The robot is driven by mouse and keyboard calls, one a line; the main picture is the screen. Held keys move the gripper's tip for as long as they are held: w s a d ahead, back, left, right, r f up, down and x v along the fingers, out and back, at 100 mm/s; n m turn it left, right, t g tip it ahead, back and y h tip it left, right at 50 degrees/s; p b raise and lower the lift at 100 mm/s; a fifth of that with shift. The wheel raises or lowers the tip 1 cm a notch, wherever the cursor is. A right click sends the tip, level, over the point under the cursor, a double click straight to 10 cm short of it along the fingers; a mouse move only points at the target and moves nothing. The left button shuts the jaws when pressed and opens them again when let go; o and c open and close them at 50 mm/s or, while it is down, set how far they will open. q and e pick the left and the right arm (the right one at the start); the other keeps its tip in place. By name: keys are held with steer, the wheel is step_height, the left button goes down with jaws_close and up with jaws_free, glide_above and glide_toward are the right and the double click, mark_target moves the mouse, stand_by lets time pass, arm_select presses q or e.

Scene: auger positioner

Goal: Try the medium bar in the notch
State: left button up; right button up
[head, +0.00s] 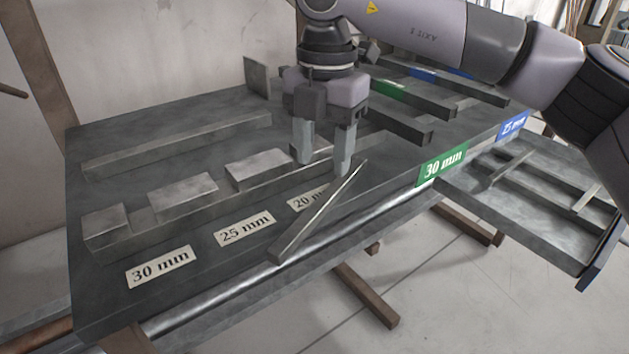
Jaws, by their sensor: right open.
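A thin grey metal bar (318,214) lies diagonally across the front right of the bench, partly over the "20 mm" label (309,198). I cannot tell its size from this view. The notched grey gauge (165,212) stands behind the labels, with gaps of different widths between its raised blocks. Labels "25 mm" (245,229) and "30 mm" (160,267) lie in front of it. My right gripper (323,166) is open, pointing down at the gauge's right end. Its right finger is close to the bar's upper end; I cannot tell whether they touch. My left gripper is out of view.
Dark channels with green (391,89) and blue (424,75) marks run along the back right. A green "30 mm" sign (442,166) and a blue "25 mm" sign (512,126) mark the right edge. A lower tray (500,205) stands right. A long rail (180,147) lies behind the gauge.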

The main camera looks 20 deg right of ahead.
mark_target(325, 196)
steer(key=shift+w+d, duration=0.25)
steer(key=shift+w, duration=0.15)
steer(key=shift+f, duration=0.2)
steer(key=f, duration=0.2)
steer(key=s+f, duration=0.1)
steer(key=f, duration=0.2)
steer(key=shift+s+f, duration=0.1)
steer(key=shift+f, duration=0.6)
jaws_close()
steer(key=shift+r, duration=0.2)
